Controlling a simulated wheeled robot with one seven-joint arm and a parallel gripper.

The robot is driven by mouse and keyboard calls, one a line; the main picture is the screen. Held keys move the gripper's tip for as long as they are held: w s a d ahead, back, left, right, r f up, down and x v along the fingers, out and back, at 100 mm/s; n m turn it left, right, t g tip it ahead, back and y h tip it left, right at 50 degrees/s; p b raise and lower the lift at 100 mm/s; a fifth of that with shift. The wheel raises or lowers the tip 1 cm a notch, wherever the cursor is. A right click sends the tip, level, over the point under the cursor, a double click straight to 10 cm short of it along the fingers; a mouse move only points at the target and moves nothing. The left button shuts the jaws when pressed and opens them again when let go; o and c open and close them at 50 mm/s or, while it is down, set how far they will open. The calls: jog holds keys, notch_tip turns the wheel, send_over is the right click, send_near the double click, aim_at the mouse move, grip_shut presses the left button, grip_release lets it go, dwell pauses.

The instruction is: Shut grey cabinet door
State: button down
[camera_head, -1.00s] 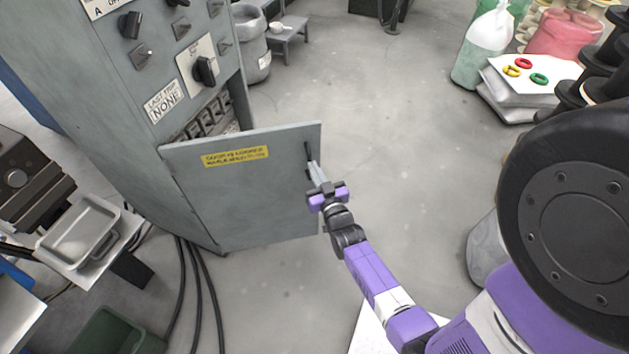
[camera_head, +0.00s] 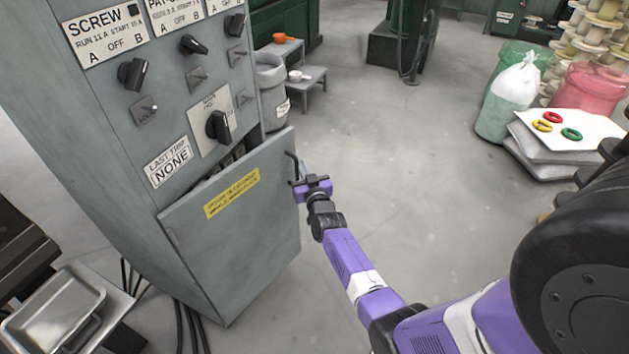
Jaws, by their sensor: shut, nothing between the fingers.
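The grey cabinet (camera_head: 110,110) stands at the left, with knobs and labels on its upper front. Its grey door (camera_head: 240,245), with a yellow label (camera_head: 232,193), stands partly open. A narrow dark gap shows above the door's top edge. A dark handle (camera_head: 292,165) sits near the door's free edge. My gripper (camera_head: 297,183) is at the door's free edge by the handle, shut and with nothing in it. The fingertips are small and partly hidden, so I cannot tell whether they touch the door or handle.
Black cables (camera_head: 190,325) run on the floor below the cabinet. A metal tray (camera_head: 55,310) is at the lower left. A grey bin (camera_head: 270,90) and a small step stool (camera_head: 308,85) stand behind the cabinet. The floor (camera_head: 400,170) to the right of the door is clear.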

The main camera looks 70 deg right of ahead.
jog(key=w+d, duration=0.1)
jog(key=w, duration=0.2)
jog(key=w+d+b, duration=0.1)
jog(key=w, duration=0.1)
jog(key=w+d, duration=0.1)
jog(key=w, duration=0.2)
jog(key=shift+w+b, duration=0.3)
jog(key=shift+b, duration=0.1)
